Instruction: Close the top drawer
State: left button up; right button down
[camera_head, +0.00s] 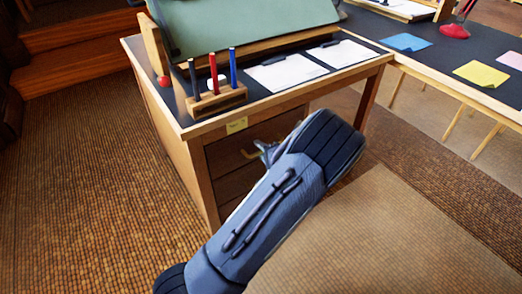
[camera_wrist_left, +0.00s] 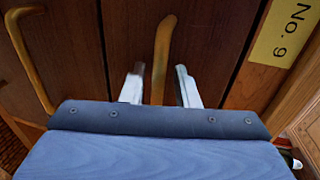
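The wooden desk has dark drawer fronts under its top. The top drawer (camera_head: 222,150) lies below a yellow tag; how far it stands out is hard to tell. My left gripper (camera_head: 264,150) is at the drawer fronts, partly hidden behind my own forearm. In the left wrist view its two pale fingertips (camera_wrist_left: 160,88) stand apart, one on each side of a brass handle (camera_wrist_left: 165,45), with gaps visible. Whether they touch it is unclear. A second brass handle (camera_wrist_left: 28,60) shows at the left, on the neighbouring drawer. My right gripper is not in view.
A yellow tag reading "No. 9" (camera_wrist_left: 288,32) is beside the drawers. On the desktop are a pen holder (camera_head: 216,103), white papers (camera_head: 287,73) and a green drafting board (camera_head: 240,22). A dark table (camera_head: 440,55) stands at right. Carpet in front is clear.

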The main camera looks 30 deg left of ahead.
pick_arm(q)
jog(key=p+v, duration=0.1)
jog(key=v, duration=0.6)
jog(key=shift+s+d, duration=0.15)
jog(key=shift+d, duration=0.15)
